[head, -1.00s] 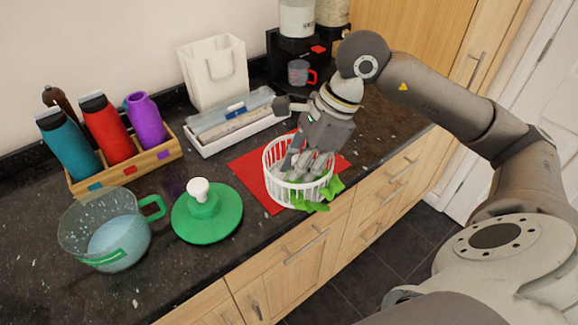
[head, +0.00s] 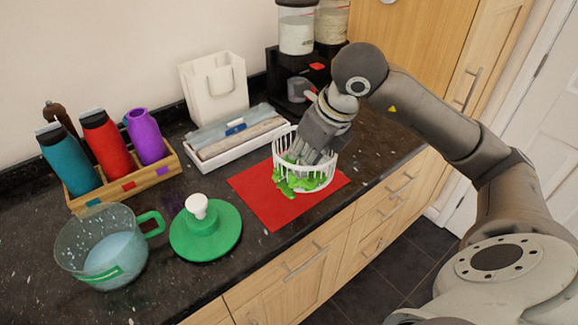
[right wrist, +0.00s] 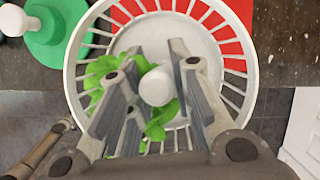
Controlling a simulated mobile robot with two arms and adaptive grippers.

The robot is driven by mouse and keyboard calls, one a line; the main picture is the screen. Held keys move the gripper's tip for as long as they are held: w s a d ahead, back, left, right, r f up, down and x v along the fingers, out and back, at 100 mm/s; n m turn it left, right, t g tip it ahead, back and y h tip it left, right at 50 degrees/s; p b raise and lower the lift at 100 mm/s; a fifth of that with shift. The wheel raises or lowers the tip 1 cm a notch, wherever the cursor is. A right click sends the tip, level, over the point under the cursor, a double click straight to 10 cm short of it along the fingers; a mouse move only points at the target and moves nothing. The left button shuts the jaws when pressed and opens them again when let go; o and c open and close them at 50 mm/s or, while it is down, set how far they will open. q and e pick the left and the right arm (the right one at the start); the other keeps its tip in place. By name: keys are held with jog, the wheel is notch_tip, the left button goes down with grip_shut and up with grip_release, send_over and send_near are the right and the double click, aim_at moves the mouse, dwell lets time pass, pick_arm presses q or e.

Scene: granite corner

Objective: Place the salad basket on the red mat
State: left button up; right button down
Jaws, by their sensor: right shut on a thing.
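The white slatted salad basket (head: 278,160) is over the far part of the red mat (head: 262,198), with green leaves (head: 300,184) at its bottom. I cannot tell whether its underside touches the mat. My right gripper (head: 307,157) reaches down into the basket. In the right wrist view, its fingers (right wrist: 155,72) are on both sides of a white knob (right wrist: 157,87) at the basket's middle, and red mat shows through the slats. The right gripper is shut on the basket by this knob; the exact contact is hard to see. My left gripper is not in view.
A green lid (head: 205,236) and a clear bowl with green handles (head: 108,250) stand left of the mat. A white tray (head: 240,143) and a black coffee machine (head: 285,85) stand behind. A wooden bottle crate (head: 150,176) is at left. The counter's front edge is close.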

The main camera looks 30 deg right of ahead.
jog(key=w, duration=0.1)
jog(key=w+f, duration=0.1)
jog(key=w+d+p, duration=0.1)
jog(key=w, duration=0.1)
jog(key=shift+w+f, duration=0.1)
jog(key=shift+f, duration=0.2)
jog(key=w+f, duration=0.2)
jog(key=f, duration=0.1)
jog(key=w+f+p, duration=0.1)
jog(key=w+f, duration=0.1)
jog(key=shift+d+f, duration=0.15)
jog(key=shift+d, duration=0.25)
jog(key=x, duration=0.1)
jog(key=p+x, duration=0.1)
jog(key=shift+s+d+f, duration=0.15)
jog(key=shift+f, duration=0.3)
jog(key=shift+f+p, duration=0.3)
jog(key=shift+f, duration=0.15)
jog(key=shift+f, duration=0.1)
jog(key=c, duration=1.7)
grip_release()
jog(key=shift+f, duration=0.1)
jog(key=shift+c, duration=0.2)
jog(key=o, duration=0.4)
jog(key=shift+o, duration=0.2)
